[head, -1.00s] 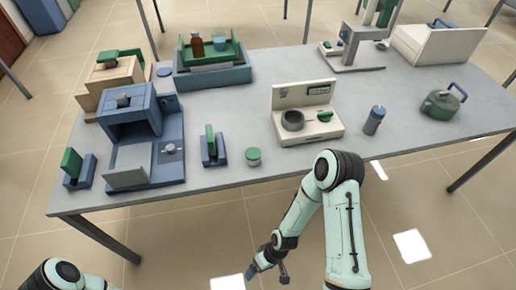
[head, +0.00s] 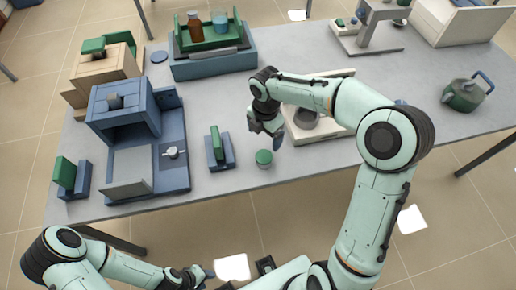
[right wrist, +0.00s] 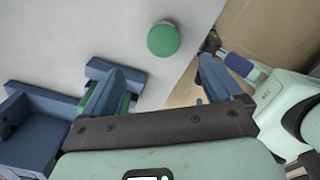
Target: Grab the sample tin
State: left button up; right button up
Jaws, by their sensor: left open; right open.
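The sample tin, a small round tin with a green lid (head: 264,158), stands upright near the table's front edge in the head view. In the right wrist view its green lid (right wrist: 163,39) lies beyond the gap between my right fingertips, not between them. My right gripper (head: 277,139) is just above and to the right of the tin, open and empty; its spread blue fingers (right wrist: 165,83) show in the right wrist view. My left gripper (head: 207,274) is low in front of the table, open and away from the tin.
A blue and green stand (head: 218,152) is close to the tin's left. A blue furnace (head: 130,150) with its front door lowered stands further left. A cream device (head: 305,130) is behind my right arm. A kettle (head: 467,92) stands far right. The front table edge is near the tin.

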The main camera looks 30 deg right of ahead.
send_over(264, 156)
notch_tip(264, 156, down, 7)
jog(key=shift+s+d+f+b, duration=0.1)
jog(key=shift+s+f+b, duration=0.05)
jog(key=shift+b, duration=0.25)
notch_tip(264, 156, down, 6)
jog(key=shift+r, duration=0.25)
jog(key=c, duration=1.2)
